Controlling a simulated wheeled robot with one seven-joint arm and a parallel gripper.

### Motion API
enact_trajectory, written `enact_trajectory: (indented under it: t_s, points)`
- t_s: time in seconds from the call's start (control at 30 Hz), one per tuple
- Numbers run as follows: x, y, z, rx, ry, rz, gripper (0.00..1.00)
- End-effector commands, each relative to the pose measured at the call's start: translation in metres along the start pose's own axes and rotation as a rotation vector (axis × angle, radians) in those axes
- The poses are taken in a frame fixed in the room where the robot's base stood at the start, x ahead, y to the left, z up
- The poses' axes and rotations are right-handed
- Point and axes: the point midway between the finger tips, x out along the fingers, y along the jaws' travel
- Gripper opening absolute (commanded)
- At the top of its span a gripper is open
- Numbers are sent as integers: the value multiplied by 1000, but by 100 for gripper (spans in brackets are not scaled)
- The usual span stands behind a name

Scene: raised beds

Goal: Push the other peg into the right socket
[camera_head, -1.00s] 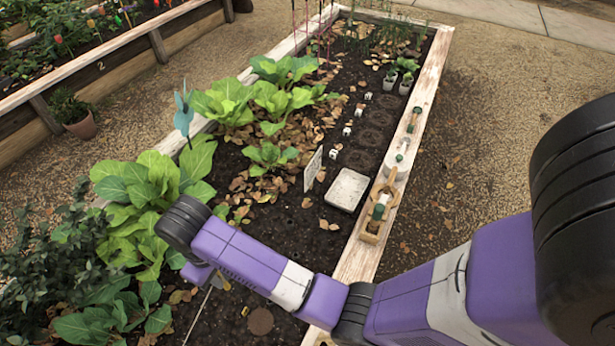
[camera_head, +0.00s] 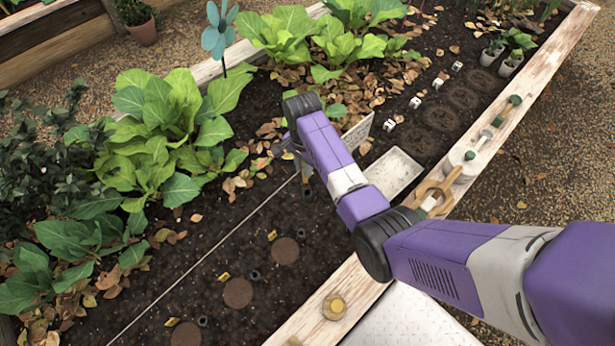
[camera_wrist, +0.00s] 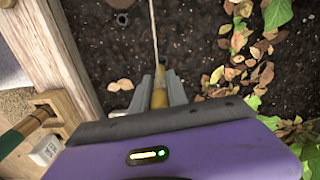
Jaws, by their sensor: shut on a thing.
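My gripper (camera_wrist: 160,88) is shut on a tan wooden peg (camera_wrist: 159,97) in the wrist view. A pale string (camera_wrist: 154,32) runs from the peg over the soil. In the head view the string (camera_head: 205,262) stretches to the lower left, and my arm mostly hides the gripper and peg. The string's far end is out of view. A small dark ring (camera_wrist: 121,18), perhaps a socket, lies in the soil ahead of the gripper, beside the string. Similar dark rings (camera_head: 255,274) (camera_head: 202,321) show in the head view. I cannot tell which is the right socket.
Leafy plants (camera_head: 150,140) fill the bed's left side. A white tray (camera_head: 394,172) lies near the wooden edge (camera_head: 480,165), which carries a wooden caddy (camera_head: 436,190) and tools. Brown discs (camera_head: 238,293) and yellow tags (camera_head: 224,277) dot the open soil in front.

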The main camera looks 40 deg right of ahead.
Motion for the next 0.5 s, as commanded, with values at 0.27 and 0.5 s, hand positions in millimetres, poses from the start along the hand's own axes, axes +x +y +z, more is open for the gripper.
enact_trajectory:
  t_s: [0.27, 0.5]
  points:
    - [26, -1, -16, 166, -2, -2, 0]
    - [37, -1, -15, 166, -3, -1, 0]
